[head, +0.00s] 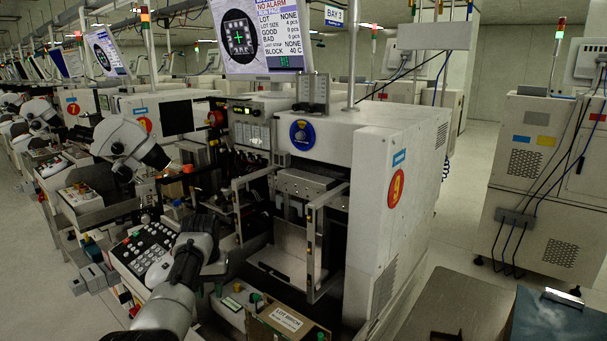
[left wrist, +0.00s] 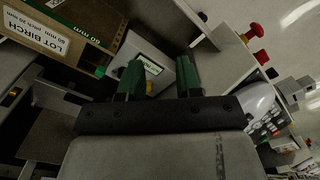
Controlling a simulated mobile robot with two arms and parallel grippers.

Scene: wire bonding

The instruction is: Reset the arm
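My left arm comes up from the bottom left in the head view, with its grey gripper body (head: 214,268) low in front of machine 9. Its fingertips are hard to make out there. In the left wrist view my left gripper (left wrist: 160,74) has two green fingers standing apart on a black bar. Nothing is held between them. Behind the gap is a light panel with a small green-lit display (left wrist: 152,67) and a yellow button. My right gripper is not in view.
A brown box labelled LOT BIRCH (head: 287,318) stands right of the gripper, close by; it also shows in the left wrist view (left wrist: 36,33). The machine's keypad (head: 150,252) is on the left. A grey bench (head: 455,300) is at lower right. The aisle floor behind is clear.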

